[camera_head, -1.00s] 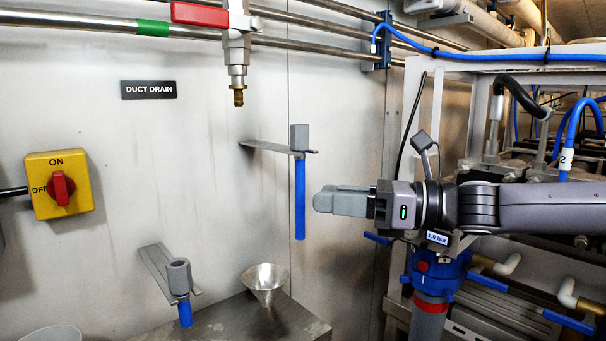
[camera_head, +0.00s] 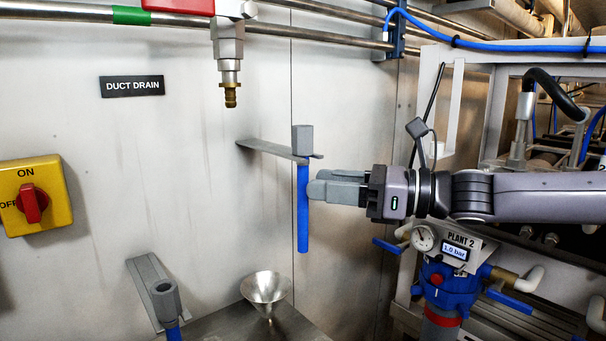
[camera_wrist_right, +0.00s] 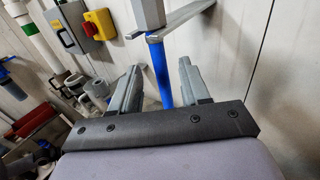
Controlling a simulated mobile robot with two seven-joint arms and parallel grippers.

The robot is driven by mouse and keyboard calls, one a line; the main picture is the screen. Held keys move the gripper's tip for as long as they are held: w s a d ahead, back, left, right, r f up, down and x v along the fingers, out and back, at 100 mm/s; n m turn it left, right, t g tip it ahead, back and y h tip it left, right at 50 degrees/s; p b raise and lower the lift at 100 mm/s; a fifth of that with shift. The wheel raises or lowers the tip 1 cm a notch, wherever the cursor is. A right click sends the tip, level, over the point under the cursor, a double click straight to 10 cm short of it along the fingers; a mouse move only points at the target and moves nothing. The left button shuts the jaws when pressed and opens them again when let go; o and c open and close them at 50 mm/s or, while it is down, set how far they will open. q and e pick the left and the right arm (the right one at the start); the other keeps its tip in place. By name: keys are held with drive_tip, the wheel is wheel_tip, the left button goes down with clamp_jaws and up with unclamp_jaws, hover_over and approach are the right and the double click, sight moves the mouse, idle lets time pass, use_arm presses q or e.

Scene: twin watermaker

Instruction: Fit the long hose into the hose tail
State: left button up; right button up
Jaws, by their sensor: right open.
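The long blue hose (camera_head: 303,215) hangs upright from a wall bracket, with a grey block (camera_head: 302,140) at its top. The brass hose tail (camera_head: 230,96) points down from a grey valve fitting, higher and to the left of the hose. My right gripper (camera_head: 316,188) reaches in from the right, its tips at the upper part of the hose. In the right wrist view the gripper (camera_wrist_right: 158,80) is open, and the hose (camera_wrist_right: 160,72) shows in the gap between the two fingers. I cannot tell whether either finger touches it. My left gripper is not in view.
A shorter blue hose in a grey holder (camera_head: 165,298) sits on a lower bracket at left. A metal funnel (camera_head: 265,290) stands on the ledge below. The yellow switch box (camera_head: 35,198) is on the left wall. Plant frames and pipes crowd the right.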

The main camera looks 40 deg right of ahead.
sight(303, 182)
drive_tip(key=p+x, duration=0.3)
drive_tip(key=x, duration=0.1)
drive_tip(key=shift+a, duration=0.15)
idle(0.4)
drive_tip(key=shift+w, duration=0.15)
clamp_jaws()
